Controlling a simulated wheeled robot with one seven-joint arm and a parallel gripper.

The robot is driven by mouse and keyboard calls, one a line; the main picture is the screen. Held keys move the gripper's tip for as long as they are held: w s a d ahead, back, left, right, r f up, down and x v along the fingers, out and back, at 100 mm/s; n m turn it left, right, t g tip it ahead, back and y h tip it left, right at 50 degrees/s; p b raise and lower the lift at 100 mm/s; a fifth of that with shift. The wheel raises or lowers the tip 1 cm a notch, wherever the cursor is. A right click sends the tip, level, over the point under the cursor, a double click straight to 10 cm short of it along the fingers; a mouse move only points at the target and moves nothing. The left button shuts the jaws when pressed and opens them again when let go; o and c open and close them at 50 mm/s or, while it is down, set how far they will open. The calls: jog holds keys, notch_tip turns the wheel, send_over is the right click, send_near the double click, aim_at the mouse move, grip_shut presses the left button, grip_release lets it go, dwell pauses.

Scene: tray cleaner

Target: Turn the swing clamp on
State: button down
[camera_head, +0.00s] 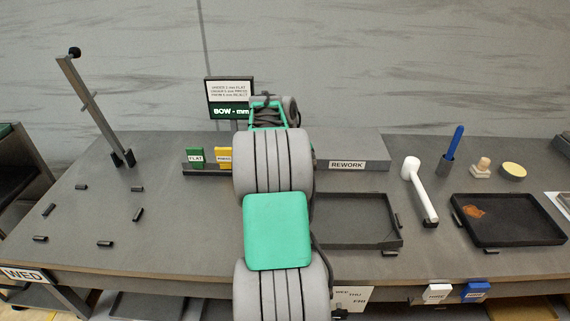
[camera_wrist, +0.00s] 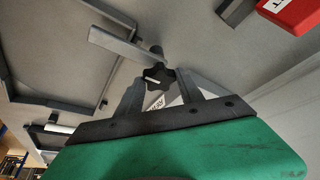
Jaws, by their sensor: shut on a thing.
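The swing clamp shows in the wrist view as a flat grey bar (camera_wrist: 116,43) with a black star-shaped knob (camera_wrist: 158,75) near its right end. The bar points to the upper left, toward the edge of a grey tray (camera_wrist: 103,75). My gripper (camera_wrist: 157,82) has one grey finger on each side of the knob and is shut on it. In the head view my arm covers the middle of the bench, so the clamp and my gripper are hidden there.
In the head view, a dark tray (camera_head: 358,243) lies right of my arm, with a white-headed mallet (camera_head: 413,175) and a stained tray (camera_head: 508,238) beyond. A tall lever (camera_head: 92,103) stands at left among several small black blocks. A red block (camera_wrist: 293,12) shows in the wrist view.

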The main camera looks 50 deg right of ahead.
jog(key=shift+r, duration=0.1)
dwell(0.4)
jog(key=c, duration=0.7)
grip_release()
jog(key=shift+c, duration=0.2)
jog(key=v, duration=0.7)
jog(key=shift+a+r, duration=0.2)
jog(key=shift+r, duration=0.1)
jog(key=shift+w, duration=0.1)
